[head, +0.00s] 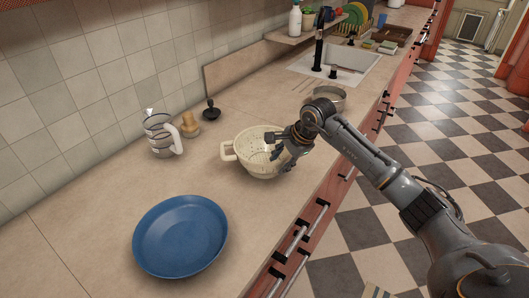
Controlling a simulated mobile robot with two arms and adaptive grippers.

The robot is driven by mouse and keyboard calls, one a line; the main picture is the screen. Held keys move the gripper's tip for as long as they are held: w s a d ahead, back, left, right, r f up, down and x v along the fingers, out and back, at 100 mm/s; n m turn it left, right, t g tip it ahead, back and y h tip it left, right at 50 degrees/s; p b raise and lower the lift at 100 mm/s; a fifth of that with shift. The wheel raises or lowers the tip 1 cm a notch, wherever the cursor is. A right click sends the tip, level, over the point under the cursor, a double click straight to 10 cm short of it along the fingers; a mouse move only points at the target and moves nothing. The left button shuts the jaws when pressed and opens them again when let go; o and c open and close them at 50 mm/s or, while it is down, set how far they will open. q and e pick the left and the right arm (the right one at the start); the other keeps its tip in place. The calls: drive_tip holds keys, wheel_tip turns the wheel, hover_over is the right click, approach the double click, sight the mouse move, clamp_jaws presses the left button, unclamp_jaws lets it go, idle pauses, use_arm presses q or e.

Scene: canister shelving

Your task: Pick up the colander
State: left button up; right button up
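The cream colander (254,158) stands upright on the counter, with a handle towards the left. My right gripper (279,156) is at the colander's right side, over its rim. The gripper covers that side of the colander, so I cannot tell whether its fingers are closed on the rim or handle. My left gripper is not in view.
A blue plate (180,236) lies on the counter in front. A glass measuring jug (160,133), a small wooden item (189,124) and a black-knobbed item (211,110) stand near the tiled wall. A metal bowl (329,97) and the sink (350,72) are behind. Counter left of the plate is clear.

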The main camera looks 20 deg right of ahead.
sight(277, 169)
drive_tip(key=shift+p+x, duration=0.3)
drive_tip(key=shift+x, duration=1.3)
drive_tip(key=shift+s, duration=0.1)
clamp_jaws()
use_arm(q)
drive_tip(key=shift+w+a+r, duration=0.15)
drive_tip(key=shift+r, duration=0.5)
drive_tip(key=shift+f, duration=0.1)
use_arm(e)
drive_tip(key=shift+r, duration=0.2)
